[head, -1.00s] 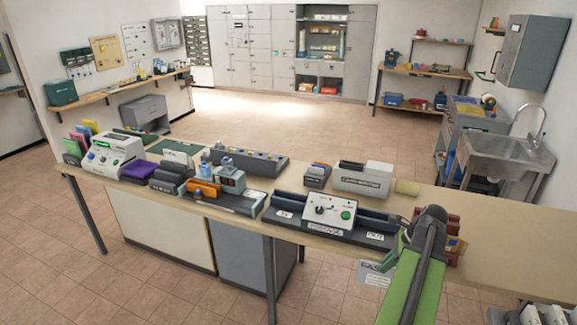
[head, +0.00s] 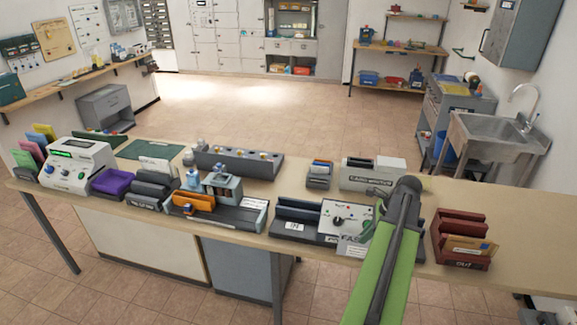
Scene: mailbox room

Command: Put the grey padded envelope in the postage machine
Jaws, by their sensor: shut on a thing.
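The postage machine (head: 341,219) is a white box with a dark knob and a green button on a long dark base, near the counter's front edge. The grey padded envelope (head: 352,246) shows as a pale piece with dark lettering, low in front of the machine's right part. My green and dark arm covers the envelope's right side and the machine's right end. My gripper's jaws are hidden behind this arm, and the envelope hangs from them. Whether the envelope touches the machine cannot be seen.
A card printer (head: 372,174) and a small dark holder (head: 319,178) stand behind the machine. A stamping unit with an orange piece (head: 193,202) is to the left. The counter's right end is clear.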

